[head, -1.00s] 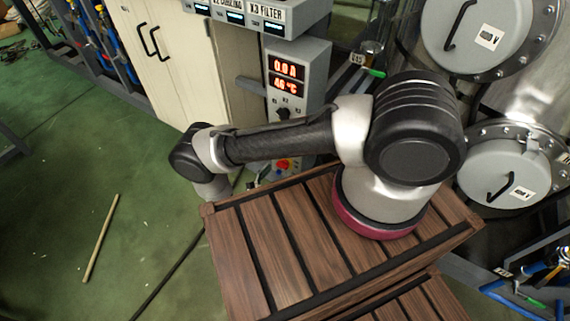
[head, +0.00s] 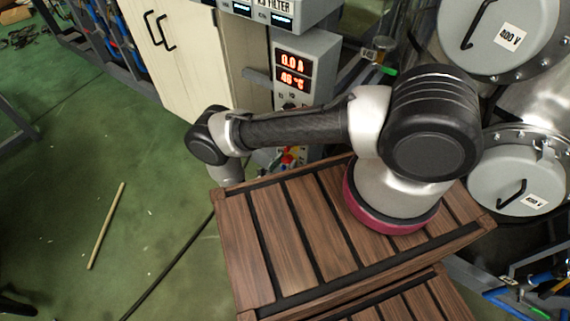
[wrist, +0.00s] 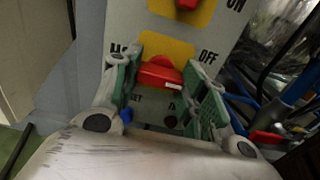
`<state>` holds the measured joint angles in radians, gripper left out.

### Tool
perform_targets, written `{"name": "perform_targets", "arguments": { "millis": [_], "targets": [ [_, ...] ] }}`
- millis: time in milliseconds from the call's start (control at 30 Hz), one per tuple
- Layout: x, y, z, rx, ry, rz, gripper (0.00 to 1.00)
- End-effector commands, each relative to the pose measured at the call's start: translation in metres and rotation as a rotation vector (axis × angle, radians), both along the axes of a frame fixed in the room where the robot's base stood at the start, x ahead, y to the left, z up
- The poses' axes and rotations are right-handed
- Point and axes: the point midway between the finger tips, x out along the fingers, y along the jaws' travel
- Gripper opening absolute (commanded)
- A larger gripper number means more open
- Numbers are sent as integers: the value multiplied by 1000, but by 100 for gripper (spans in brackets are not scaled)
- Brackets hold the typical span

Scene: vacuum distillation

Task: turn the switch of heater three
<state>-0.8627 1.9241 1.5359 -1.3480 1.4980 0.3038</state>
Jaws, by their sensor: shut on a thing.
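In the wrist view, a red switch knob (wrist: 158,72) sits on a yellow plate (wrist: 166,47) with "OFF" printed beside it. The label at the plate's left is partly hidden, so I cannot read the heater's number. My gripper (wrist: 163,65) has its green-padded fingers on either side of this knob and is shut on it. The grey panel (head: 306,65) in the head view shows red digits, 0.0 A and about 46 °C. The red switch area (head: 291,158) low on that panel is partly hidden by my arm.
Another red switch (wrist: 188,4) with "ON" beside it is just above in the wrist view. Blue-handled tools (wrist: 290,95) lie to the right. A slatted wooden box (head: 300,240) is below my arm. A stick (head: 105,225) lies on the open green floor at left.

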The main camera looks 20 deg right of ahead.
Motion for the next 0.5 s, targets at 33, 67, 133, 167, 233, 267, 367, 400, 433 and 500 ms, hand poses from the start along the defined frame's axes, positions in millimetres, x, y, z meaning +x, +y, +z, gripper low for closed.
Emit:
{"name": "perform_targets", "arguments": {
  "millis": [33, 67, 133, 167, 233, 267, 367, 400, 433, 500],
  "targets": [
    [0, 0, 0, -4, 5, 0, 19],
    [0, 0, 0, -7, 10, 0, 19],
    [0, 0, 0, -19, 26, 0, 19],
    [0, 0, 0, -25, 35, 0, 19],
    [0, 0, 0, -45, 61, 0, 19],
    [0, 0, 0, -54, 74, 0, 19],
    [0, 0, 0, -95, 130, 0, 19],
    [0, 0, 0, -113, 156, 0, 19],
    [0, 0, 0, -128, 176, 0, 19],
    [0, 0, 0, -165, 226, 0, 19]
  ]
}}
